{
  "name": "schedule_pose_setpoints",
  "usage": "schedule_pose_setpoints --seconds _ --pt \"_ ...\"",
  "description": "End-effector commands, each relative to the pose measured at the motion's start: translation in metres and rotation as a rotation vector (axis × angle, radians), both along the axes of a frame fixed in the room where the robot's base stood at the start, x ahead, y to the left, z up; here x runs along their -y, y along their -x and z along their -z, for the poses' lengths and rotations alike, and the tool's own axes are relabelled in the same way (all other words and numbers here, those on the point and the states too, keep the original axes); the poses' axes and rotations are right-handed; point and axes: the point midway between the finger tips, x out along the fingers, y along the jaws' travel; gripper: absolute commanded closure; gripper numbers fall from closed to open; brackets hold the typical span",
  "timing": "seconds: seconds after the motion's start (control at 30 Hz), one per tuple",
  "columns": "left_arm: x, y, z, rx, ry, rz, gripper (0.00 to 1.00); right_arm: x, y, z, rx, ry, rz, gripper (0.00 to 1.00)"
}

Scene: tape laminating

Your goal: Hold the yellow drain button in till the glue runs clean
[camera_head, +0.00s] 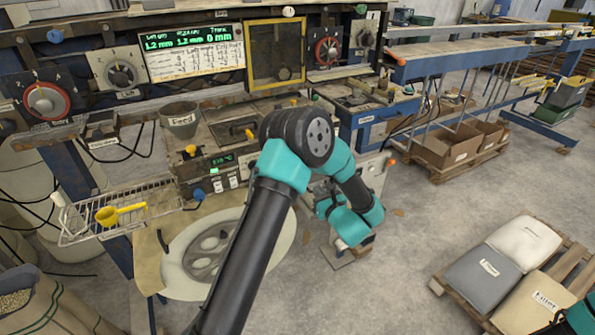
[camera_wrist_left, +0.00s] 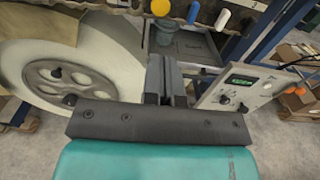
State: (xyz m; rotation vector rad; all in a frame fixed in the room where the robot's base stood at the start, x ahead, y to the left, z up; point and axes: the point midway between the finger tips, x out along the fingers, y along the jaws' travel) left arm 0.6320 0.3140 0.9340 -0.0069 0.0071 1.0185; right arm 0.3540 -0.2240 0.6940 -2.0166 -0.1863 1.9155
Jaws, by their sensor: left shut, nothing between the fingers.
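A small yellow knob (camera_head: 191,150) shows on the front of the machine below the grey funnel cup in the head view. No running glue can be made out. My right gripper is out of view.
A grey cup (camera_wrist_left: 166,30) stands at the tray. A wire rack (camera_head: 120,210) holds a yellow scoop (camera_head: 120,214).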

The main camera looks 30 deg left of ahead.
Motion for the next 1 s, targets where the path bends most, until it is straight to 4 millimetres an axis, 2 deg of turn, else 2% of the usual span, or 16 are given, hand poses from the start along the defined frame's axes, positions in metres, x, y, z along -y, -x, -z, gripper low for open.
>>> schedule_pose_setpoints --seconds 0.17,0.37,1.0 --pt "-0.002 -0.001 0.000 -0.001 0.000 0.000 1.00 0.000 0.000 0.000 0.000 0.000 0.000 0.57" --pt "-0.016 -0.009 0.000 -0.001 -0.001 -0.002 1.00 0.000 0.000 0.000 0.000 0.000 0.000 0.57" --pt "-0.103 -0.063 0.001 -0.002 -0.001 0.000 1.00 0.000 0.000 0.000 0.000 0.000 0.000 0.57"
